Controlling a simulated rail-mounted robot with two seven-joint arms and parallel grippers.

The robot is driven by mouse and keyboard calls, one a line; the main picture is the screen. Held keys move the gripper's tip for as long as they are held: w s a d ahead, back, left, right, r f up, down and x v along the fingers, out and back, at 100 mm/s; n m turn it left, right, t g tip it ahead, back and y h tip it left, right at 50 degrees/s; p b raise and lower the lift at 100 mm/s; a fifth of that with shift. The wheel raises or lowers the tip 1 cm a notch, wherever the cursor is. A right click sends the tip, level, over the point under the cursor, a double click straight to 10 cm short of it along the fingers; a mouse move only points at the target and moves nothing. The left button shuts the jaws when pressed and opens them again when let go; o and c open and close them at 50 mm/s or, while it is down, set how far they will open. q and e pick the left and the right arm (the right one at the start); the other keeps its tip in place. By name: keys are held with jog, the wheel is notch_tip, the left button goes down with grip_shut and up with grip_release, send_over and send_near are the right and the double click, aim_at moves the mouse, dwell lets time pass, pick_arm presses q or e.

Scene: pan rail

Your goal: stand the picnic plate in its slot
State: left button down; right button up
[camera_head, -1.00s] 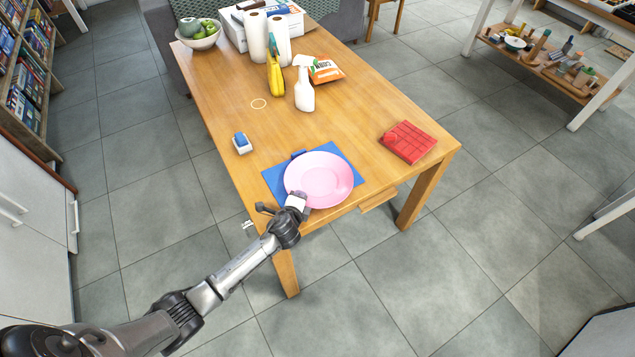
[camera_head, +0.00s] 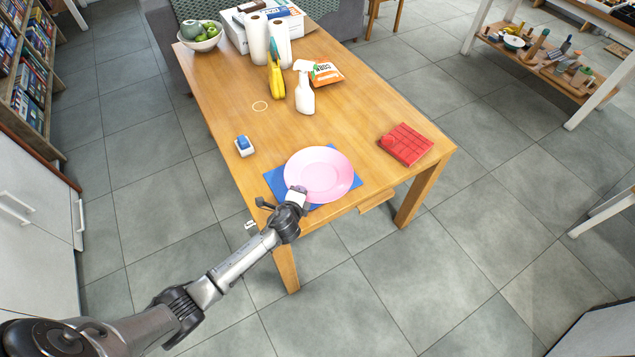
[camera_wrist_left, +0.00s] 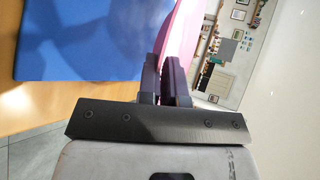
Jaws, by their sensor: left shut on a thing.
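The pink picnic plate (camera_head: 318,174) is over a blue mat (camera_head: 276,184) at the near end of the wooden table. My left gripper (camera_head: 299,193) is shut on the plate's near rim. In the left wrist view, the fingers (camera_wrist_left: 165,80) pinch the pink plate (camera_wrist_left: 181,40) edge-on, with the blue mat (camera_wrist_left: 75,40) beside it. The plate appears raised from the mat, but its exact height is unclear. The plate covers much of the mat, and I cannot make out a slot. My right gripper is not in view.
A blue-and-white item (camera_head: 243,146) sits left of the mat, and a red sectioned tray (camera_head: 405,144) sits to the right. A spray bottle (camera_head: 304,90), paper rolls (camera_head: 257,36) and an orange packet (camera_head: 325,73) stand farther back. The table's middle is mostly clear.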

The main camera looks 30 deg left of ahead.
pick_arm(q)
jog(key=shift+r+p, duration=0.35)
jog(key=shift+r, duration=0.25)
dwell(0.3)
jog(key=shift+s+a+f, duration=0.75)
jog(key=shift+a, duration=0.05)
jog(key=s+d+r+m+h, duration=0.25)
jog(key=d+r, duration=0.45)
jog(key=r, duration=0.5)
jog(key=s+d+r+m+h, duration=0.1)
jog(key=s+d+r, duration=0.35)
jog(key=r, duration=0.75)
jog(key=d+r+p, duration=0.2)
jog(key=r+p, duration=0.7)
jog(key=r, duration=0.5)
jog(key=d+r+h+p, duration=0.1)
jog(key=d+r+p, duration=0.1)
jog(key=r+p, duration=0.7)
notch_tip(320, 180, up, 5)
jog(key=shift+w+d+r+m+t+p, duration=0.15)
jog(key=shift+w+r+m+t+p, duration=0.05)
jog(key=shift+w+m+t+p, duration=0.2)
